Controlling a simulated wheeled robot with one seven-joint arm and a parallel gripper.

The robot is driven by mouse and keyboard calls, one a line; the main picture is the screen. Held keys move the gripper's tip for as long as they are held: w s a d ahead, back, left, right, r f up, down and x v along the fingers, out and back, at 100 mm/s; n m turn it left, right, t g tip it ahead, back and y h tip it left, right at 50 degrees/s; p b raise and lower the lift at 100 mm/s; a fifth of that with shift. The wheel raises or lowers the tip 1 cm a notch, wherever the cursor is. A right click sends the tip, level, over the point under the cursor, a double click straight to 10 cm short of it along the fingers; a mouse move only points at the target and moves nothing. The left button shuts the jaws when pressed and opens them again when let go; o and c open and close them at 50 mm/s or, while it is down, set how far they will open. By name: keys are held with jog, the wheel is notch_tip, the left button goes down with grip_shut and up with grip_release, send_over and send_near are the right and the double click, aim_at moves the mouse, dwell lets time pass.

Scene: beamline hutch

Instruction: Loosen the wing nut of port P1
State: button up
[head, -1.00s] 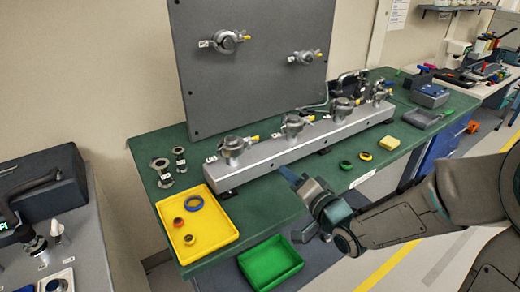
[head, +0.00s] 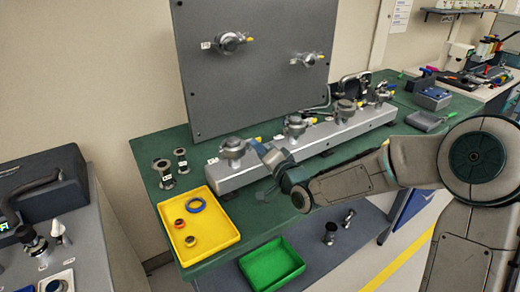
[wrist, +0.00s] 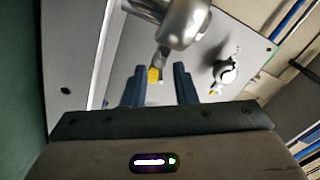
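The nearest clamped port (head: 233,148) stands at the left end of the grey manifold bar; its label is too small to read, so I cannot confirm it is P1. Its yellow-tipped wing nut is on its right side, near my gripper (head: 262,150) in the head view. In the wrist view the silver port body (wrist: 184,20) is at the top, and the yellow-tipped wing nut (wrist: 154,75) shows between the two fingers of my gripper (wrist: 158,70). The fingers are apart, and I see no contact with the nut.
More clamped ports, such as one (head: 295,125), stand along the bar to the right. A grey panel (head: 255,85) with two ports rises behind. A yellow tray (head: 222,234) with rings is at the front left; a green bin (head: 271,265) is below.

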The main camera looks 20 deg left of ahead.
jog(key=shift+w+a, duration=0.1)
jog(key=shift+a, duration=0.05)
grip_shut()
jog(key=shift+n+b, duration=0.4)
jog(key=shift+b, duration=0.15)
jog(key=n+b, duration=1)
jog(key=shift+r+b, duration=0.1)
jog(key=shift+b, duration=0.2)
jog(key=shift+r+n, duration=0.1)
jog(key=shift+n, duration=0.2)
